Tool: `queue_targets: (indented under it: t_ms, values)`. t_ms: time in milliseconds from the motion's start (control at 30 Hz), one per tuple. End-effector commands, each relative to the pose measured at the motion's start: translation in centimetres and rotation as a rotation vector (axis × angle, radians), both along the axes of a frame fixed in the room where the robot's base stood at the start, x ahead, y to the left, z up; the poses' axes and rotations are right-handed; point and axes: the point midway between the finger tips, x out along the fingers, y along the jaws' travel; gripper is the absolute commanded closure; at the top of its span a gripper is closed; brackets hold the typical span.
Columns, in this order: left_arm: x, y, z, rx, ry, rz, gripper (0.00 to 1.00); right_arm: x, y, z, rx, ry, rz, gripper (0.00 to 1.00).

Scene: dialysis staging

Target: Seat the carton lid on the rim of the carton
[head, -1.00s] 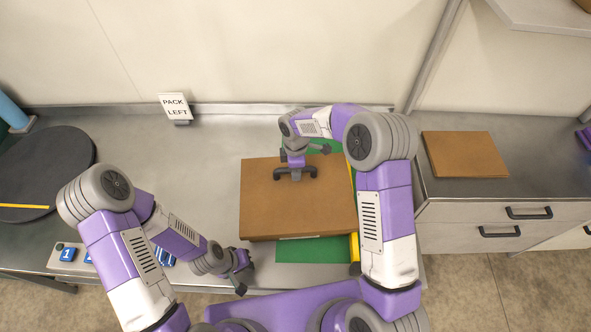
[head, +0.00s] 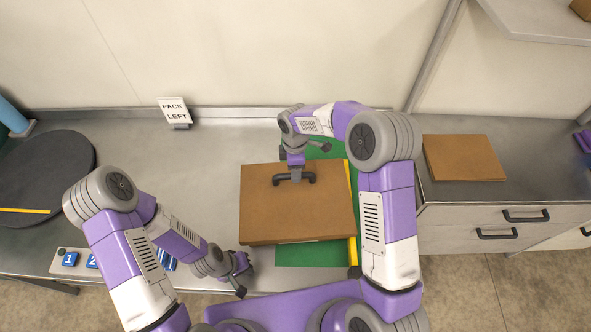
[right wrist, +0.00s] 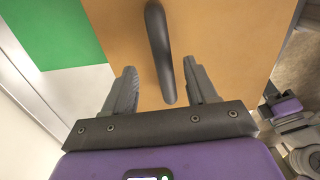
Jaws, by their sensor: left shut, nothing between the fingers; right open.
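The carton lid (head: 297,215) is a broad brown board with a dark bar handle (head: 295,179), lying flat over the green mat (head: 312,254). The carton under it is hidden, so I cannot tell how the lid meets the rim. My right gripper (head: 295,166) is over the handle. In the right wrist view its fingers (right wrist: 160,85) are open, with the handle (right wrist: 158,50) showing in the gap between them, apart from both. My left gripper (head: 241,283) is shut and empty, low at the counter's front edge, left of the lid.
A brown flat box (head: 464,158) lies on the right-hand cabinet. A "PACK LEFT" sign (head: 173,110) stands at the back. A dark round disc (head: 45,170) is at far left, with blue numbered buttons (head: 70,259) at front left. The counter between disc and lid is clear.

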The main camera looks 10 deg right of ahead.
Motion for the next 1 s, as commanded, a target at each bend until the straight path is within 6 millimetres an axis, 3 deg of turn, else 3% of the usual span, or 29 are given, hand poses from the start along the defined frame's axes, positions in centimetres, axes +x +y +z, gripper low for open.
queue_targets:
  t_ms: [100, 300, 1000]
  values:
    - [0.0, -0.1, 1.9, -0.002, -0.003, -0.004, 1.0, 0.0, 0.1, 2.5, 0.001, -0.004, 0.001, 0.43]
    - [0.0, -0.2, 3.3, -0.004, -0.006, -0.009, 1.0, -0.1, 0.0, 4.5, 0.0, -0.005, -0.002, 0.43]
    - [0.1, -0.3, 3.4, -0.006, -0.008, -0.012, 1.0, -0.2, -0.1, 4.7, -0.001, -0.005, -0.003, 0.43]
